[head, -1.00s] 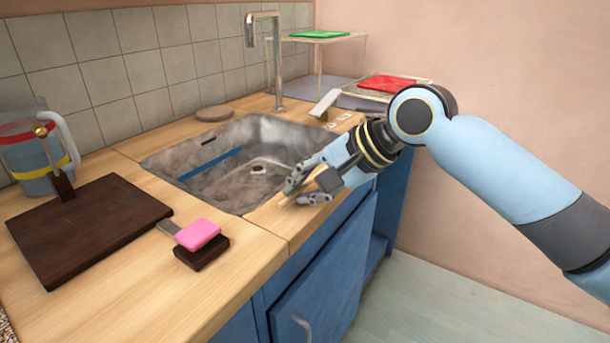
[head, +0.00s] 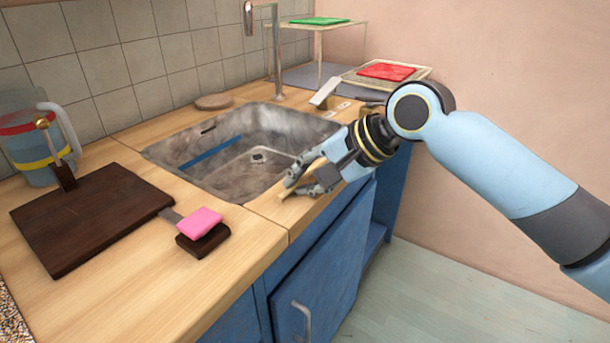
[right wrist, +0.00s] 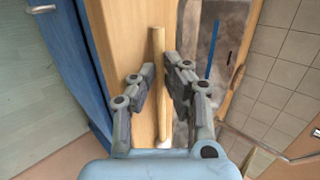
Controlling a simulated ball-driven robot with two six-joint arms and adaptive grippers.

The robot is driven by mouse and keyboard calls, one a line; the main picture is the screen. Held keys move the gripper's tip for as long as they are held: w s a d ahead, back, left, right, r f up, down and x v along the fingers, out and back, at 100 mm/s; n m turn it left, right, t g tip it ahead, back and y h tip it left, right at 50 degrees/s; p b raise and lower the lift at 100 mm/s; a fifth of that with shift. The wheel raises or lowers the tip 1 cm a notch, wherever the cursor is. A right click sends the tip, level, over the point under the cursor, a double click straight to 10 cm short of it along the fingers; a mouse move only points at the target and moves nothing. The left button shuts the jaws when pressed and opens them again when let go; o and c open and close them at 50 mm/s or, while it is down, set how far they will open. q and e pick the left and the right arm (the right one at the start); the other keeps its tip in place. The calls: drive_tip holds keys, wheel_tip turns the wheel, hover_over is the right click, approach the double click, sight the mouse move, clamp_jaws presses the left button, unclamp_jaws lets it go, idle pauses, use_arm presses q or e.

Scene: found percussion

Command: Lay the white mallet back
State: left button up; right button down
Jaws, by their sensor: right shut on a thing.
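My right gripper (head: 300,181) is shut on a pale wooden stick, which looks like the handle of the white mallet (right wrist: 159,85). It holds it by the front right edge of the sink, over the wooden counter. In the right wrist view the stick runs between the two fingers (right wrist: 158,82) and sticks out past their tips. A small whitish part shows close to the palm. The mallet's head is otherwise hidden by the gripper. I cannot tell whether the stick touches the counter. My left gripper is not in view.
A metal sink (head: 240,150) lies left of the gripper, its tap (head: 277,60) behind. A dark board (head: 90,215), a jug (head: 35,145) and a pink block (head: 200,223) on a dark base stand left. A red slab (head: 387,71) on a rack and a whitish block (head: 326,92) are behind.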

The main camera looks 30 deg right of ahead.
drive_tip(key=shift+s+f, duration=0.1)
drive_tip(key=shift+f, duration=0.1)
drive_tip(key=c, duration=1.3)
unclamp_jaws()
drive_tip(key=shift+v, duration=3.75)
